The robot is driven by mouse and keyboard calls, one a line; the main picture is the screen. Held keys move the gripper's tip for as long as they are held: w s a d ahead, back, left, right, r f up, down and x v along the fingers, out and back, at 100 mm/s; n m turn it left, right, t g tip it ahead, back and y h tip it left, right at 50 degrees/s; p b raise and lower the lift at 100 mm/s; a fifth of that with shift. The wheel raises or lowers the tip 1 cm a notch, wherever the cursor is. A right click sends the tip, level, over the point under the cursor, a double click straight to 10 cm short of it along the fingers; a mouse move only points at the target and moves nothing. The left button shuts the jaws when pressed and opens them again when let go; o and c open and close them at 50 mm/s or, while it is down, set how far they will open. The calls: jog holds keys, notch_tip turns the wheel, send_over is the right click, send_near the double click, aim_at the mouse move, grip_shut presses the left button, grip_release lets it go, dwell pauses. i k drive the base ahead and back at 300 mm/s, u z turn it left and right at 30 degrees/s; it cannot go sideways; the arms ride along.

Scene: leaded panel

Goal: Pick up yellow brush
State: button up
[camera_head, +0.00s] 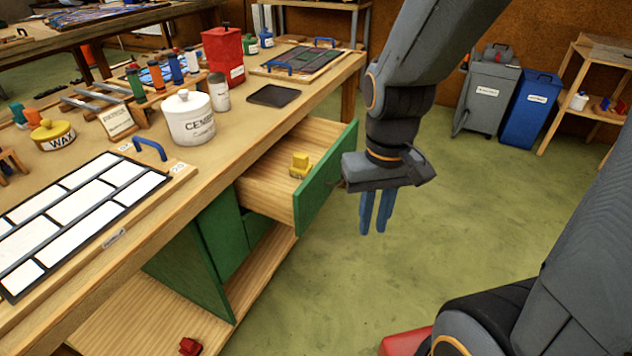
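A small yellow block-like object (300,165), which looks like the yellow brush, sits in the open wooden drawer (265,182) under the workbench. The drawer's green front (328,182) stands pulled out to the right. My gripper (375,232) hangs over the floor, to the right of the drawer front and outside the drawer. Its fingers point down, with a narrow gap showing between them and nothing held. The lower part of the yellow object is partly hard to make out at this size.
The workbench (215,185) carries a white cement pot (189,120), a wax tin (53,136), a red canister (224,55) and a leaded panel (70,215). A red object (190,346) lies on the lower shelf. Grey (487,92) and blue (534,100) bins stand behind.

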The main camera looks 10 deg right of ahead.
aim_at(300, 167)
jog(key=u, duration=1.05)
jog(key=k, duration=0.4)
jog(key=z, duration=0.05)
jog(key=i, duration=0.8)
jog(key=z, duration=0.55)
